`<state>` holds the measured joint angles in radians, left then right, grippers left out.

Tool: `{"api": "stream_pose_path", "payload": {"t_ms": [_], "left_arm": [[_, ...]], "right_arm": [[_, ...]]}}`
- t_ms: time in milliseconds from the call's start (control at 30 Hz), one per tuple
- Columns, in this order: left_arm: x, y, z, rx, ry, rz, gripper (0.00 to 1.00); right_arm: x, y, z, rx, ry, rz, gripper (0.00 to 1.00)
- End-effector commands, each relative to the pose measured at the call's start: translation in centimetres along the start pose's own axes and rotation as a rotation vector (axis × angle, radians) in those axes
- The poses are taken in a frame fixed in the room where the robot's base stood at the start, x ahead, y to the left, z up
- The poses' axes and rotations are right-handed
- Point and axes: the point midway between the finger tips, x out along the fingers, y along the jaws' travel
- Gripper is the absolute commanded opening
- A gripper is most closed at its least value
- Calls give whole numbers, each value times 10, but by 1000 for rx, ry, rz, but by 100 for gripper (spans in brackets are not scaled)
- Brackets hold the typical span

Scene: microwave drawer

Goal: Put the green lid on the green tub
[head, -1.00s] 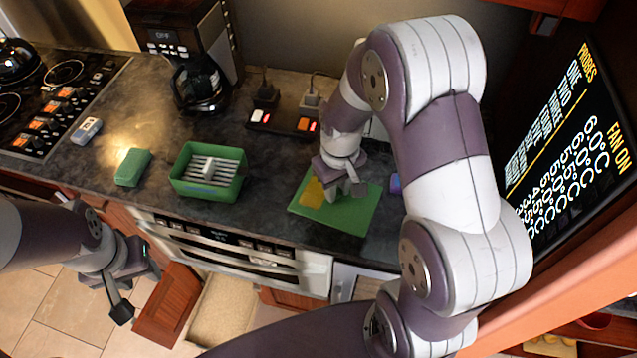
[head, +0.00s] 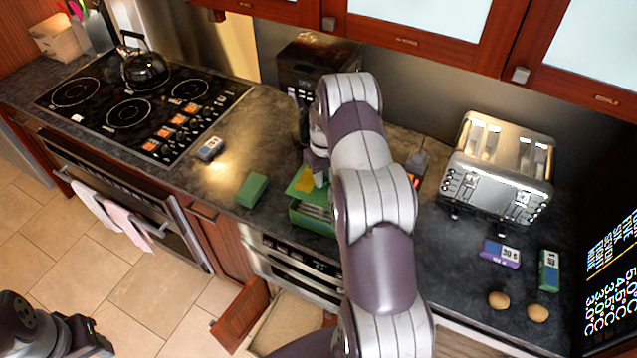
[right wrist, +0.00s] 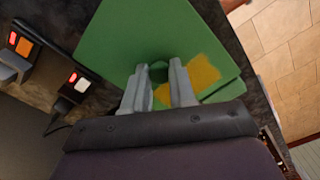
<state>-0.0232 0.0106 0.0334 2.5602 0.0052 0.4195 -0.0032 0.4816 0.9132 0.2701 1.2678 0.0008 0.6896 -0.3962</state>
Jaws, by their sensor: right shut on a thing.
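The green tub (head: 314,223) stands on the counter, partly hidden behind my right arm. Some of its grey ribbed contents show at its front. The green lid (head: 297,186), with a yellow patch, appears over the back of the tub. Whether it touches the rim I cannot tell. My right gripper (right wrist: 160,72) is shut on the small green knob of the lid (right wrist: 140,40) in the right wrist view; in the head view its fingers are mostly hidden. My left gripper (head: 92,343) is low at the bottom left, away from the counter; its jaw state is unclear.
A green block (head: 252,190) lies left of the tub. A coffee maker (head: 304,68) stands behind it. A toaster (head: 497,170), small boxes and two round brown items are on the right. The stove (head: 140,105) is on the left.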

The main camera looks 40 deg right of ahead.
Motion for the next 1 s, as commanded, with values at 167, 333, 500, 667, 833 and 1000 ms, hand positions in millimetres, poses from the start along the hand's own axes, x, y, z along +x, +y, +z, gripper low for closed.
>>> {"api": "stream_pose_path", "payload": {"t_ms": [167, 333, 500, 667, 833, 1000], "left_arm": [[8, 0, 1, 0, 0, 0, 43], [20, 0, 2, 0, 0, 0, 43], [35, 0, 4, 0, 0, 0, 43], [39, 0, 4, 0, 0, 0, 43], [37, 0, 4, 0, 0, 0, 43], [37, 0, 4, 0, 0, 0, 43]], "right_arm": [[14, -1, 0, -2, -1, 0, 0], [34, -1, 1, -2, -2, -1, 0], [55, -1, 0, -2, 0, 0, 0], [60, -1, 0, -2, 0, 0, 0], [58, -1, 0, -2, 0, 0, 0], [58, -1, 0, -2, 0, 0, 0]]}}
